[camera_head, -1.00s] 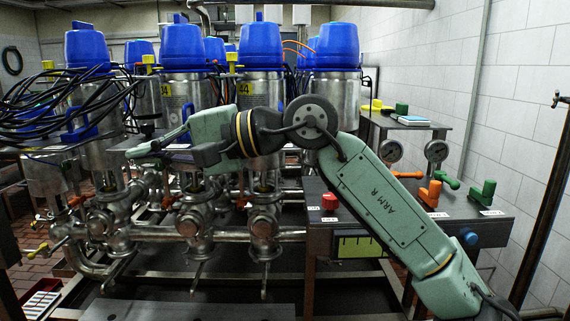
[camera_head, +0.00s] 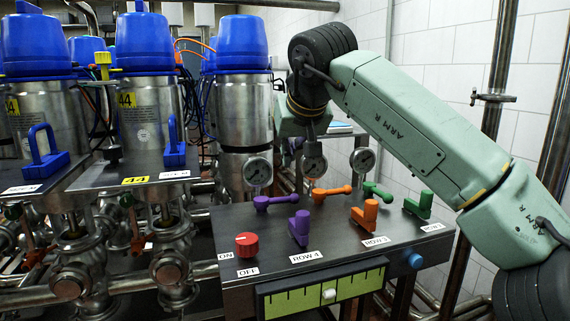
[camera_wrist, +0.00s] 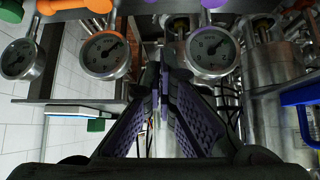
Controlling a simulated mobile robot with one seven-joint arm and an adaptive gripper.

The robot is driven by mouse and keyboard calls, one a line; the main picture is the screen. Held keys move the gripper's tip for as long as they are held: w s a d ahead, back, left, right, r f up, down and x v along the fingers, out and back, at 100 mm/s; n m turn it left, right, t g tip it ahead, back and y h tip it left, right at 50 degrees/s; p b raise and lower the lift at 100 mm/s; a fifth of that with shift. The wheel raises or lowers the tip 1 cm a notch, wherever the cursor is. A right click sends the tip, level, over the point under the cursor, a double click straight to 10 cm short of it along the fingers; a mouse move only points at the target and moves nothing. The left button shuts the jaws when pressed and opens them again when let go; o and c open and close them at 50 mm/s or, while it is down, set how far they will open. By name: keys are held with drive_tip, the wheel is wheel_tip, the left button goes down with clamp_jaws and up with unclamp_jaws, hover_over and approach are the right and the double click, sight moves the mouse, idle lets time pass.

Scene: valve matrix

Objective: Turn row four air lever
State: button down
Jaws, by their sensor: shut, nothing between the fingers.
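Two purple levers sit on the panel by the ROW 4 label (camera_head: 305,257). One purple lever (camera_head: 275,202) lies at the back with its handle pointing right. The other purple lever (camera_head: 299,227) is nearer the front. I cannot tell which is the air lever. My gripper (camera_head: 311,130) hangs behind the panel's back edge, near the middle gauge, apart from both levers. In the wrist view, my gripper (camera_wrist: 163,75) is shut and empty, between two gauges. A purple piece (camera_wrist: 213,3) shows at that view's top edge.
Orange levers (camera_head: 364,214) and green levers (camera_head: 418,206) stand right of the purple ones. Gauges (camera_head: 258,171) line the back edge. A red ON/OFF knob (camera_head: 247,244) is at the front left and a blue button (camera_head: 415,260) at the front right. Blue-capped steel valves (camera_head: 145,42) crowd the left.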

sight(277, 200)
drive_tip(key=p+x, duration=0.1)
drive_tip(key=x, duration=0.7)
drive_tip(key=shift+a+f, duration=0.1)
drive_tip(key=shift+f, duration=0.1)
drive_tip(key=s, duration=0.1)
drive_tip(key=s+f+p, duration=0.1)
drive_tip(key=shift+s+d, duration=0.3)
drive_tip(key=shift+d, duration=0.1)
drive_tip(key=shift+s+f, duration=0.1)
drive_tip(key=shift+s, duration=0.3)
drive_tip(key=shift+s+d, duration=0.1)
drive_tip(key=shift+d, duration=0.05)
